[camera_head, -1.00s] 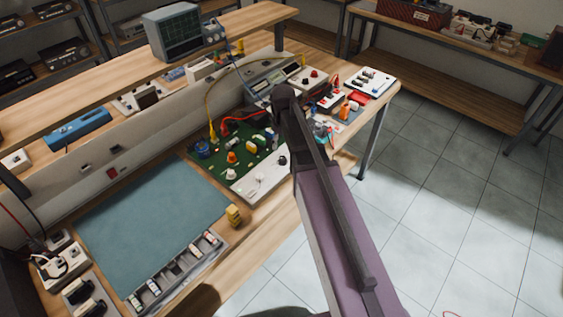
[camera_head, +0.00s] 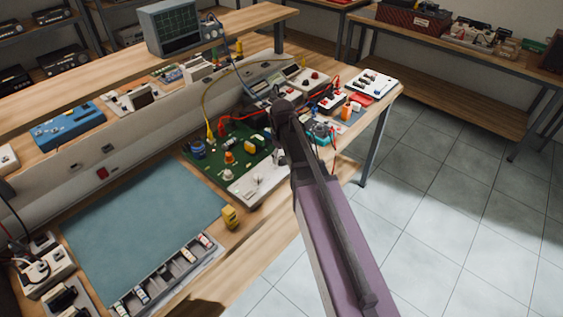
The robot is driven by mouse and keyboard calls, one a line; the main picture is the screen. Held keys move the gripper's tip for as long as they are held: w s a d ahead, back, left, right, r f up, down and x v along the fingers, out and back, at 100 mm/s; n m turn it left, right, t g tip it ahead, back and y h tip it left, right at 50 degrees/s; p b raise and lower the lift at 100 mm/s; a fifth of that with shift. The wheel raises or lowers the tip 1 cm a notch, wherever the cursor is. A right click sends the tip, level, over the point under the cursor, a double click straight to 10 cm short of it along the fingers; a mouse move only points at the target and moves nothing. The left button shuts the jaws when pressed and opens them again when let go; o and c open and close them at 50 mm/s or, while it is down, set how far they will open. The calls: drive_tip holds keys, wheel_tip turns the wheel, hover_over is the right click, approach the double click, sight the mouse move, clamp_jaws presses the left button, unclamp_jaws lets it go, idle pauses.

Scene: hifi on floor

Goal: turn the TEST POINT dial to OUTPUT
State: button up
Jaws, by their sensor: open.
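A green circuit board (camera_head: 225,150) with colourful parts lies on the workbench, left of my arm. A white panel (camera_head: 245,186) runs along its front edge, with a small light knob on it. Lettering is too small to read, so I cannot tell which control is the TEST POINT dial or where it points. My purple and black arm reaches up from the bottom and covers the right end of the panel. My gripper does not show; its fingers are hidden or outside the picture.
A blue-green mat (camera_head: 145,225) and a grey parts tray (camera_head: 170,277) lie left of the board. A yellow block (camera_head: 230,217) stands near the bench edge. Red and yellow cables cross behind the board. An oscilloscope (camera_head: 170,27) stands on the shelf. Tiled floor is clear at right.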

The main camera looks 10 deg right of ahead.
drive_tip(key=shift+f, duration=0.4)
